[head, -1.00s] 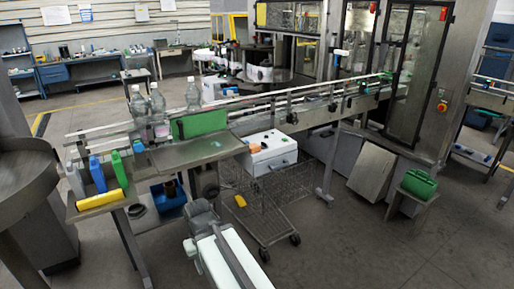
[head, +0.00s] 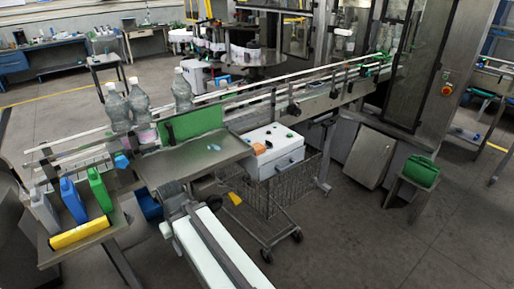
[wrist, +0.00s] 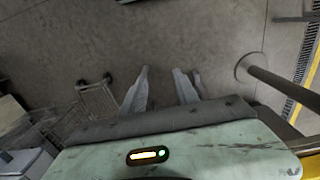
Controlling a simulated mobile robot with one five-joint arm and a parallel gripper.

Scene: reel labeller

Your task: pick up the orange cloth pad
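The orange cloth pad (head: 259,148) looks like a small orange patch on the top of a white box (head: 290,158), near its left edge, in the head view. Small dark and green items lie on the same top. I cannot make out the pad in the wrist view. My gripper (wrist: 161,90) shows two pale fingers spread apart in the wrist view, with only grey floor between them. It is open and empty, away from the pad. In the head view my arm is at the lower middle, left of the box, and its fingers are not clear.
A wire cart (head: 262,205) stands in front of the white box, with a yellow piece (head: 235,198) at its left. A metal tray (head: 195,160) and the conveyor with bottles (head: 183,90) lie left of the box. Open floor (head: 370,245) is at the right.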

